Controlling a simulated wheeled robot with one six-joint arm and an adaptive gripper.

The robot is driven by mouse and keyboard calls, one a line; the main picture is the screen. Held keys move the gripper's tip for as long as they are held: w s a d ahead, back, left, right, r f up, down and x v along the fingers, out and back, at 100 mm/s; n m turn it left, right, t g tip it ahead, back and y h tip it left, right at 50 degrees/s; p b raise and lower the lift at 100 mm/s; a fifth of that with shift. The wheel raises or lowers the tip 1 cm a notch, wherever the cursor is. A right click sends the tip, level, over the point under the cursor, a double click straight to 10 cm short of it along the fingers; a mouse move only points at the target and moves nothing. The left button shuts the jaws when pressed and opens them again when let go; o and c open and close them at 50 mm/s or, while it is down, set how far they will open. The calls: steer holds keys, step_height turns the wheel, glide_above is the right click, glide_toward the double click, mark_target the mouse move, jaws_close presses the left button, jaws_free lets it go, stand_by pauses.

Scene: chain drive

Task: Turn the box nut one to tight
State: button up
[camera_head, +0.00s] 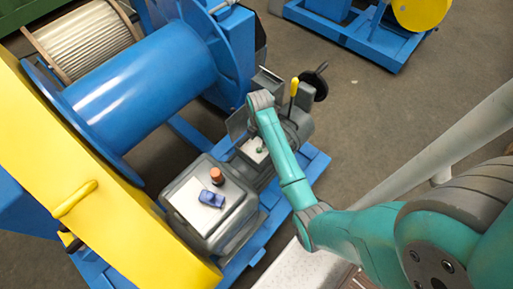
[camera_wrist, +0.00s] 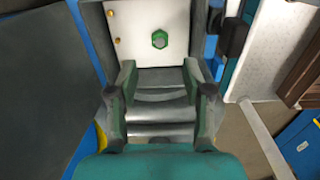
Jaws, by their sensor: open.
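The box nut (camera_wrist: 159,39) is a green hexagonal nut with a grey centre on a white plate (camera_wrist: 140,22) in the wrist view. In the head view it is a small green spot (camera_head: 259,149) on the pale plate beside my arm. My gripper (camera_wrist: 160,72) is open, with its two fingers apart and nothing between them. In the wrist view the fingertips lie just below the nut, one to each side, apart from it. The head view does not show the fingers clearly.
A grey box (camera_head: 236,213) carries an orange-red cylinder (camera_head: 217,175) and a blue object (camera_head: 211,199). A yellow-handled lever (camera_head: 294,88) and a black handwheel (camera_head: 315,82) stand near my arm. A large blue drum (camera_head: 145,85) and yellow guard (camera_head: 80,190) are at left.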

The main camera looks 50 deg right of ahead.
mark_target(259, 149)
step_height(259, 149, down, 8)
steer(key=shift+r, duration=0.25)
jaws_close()
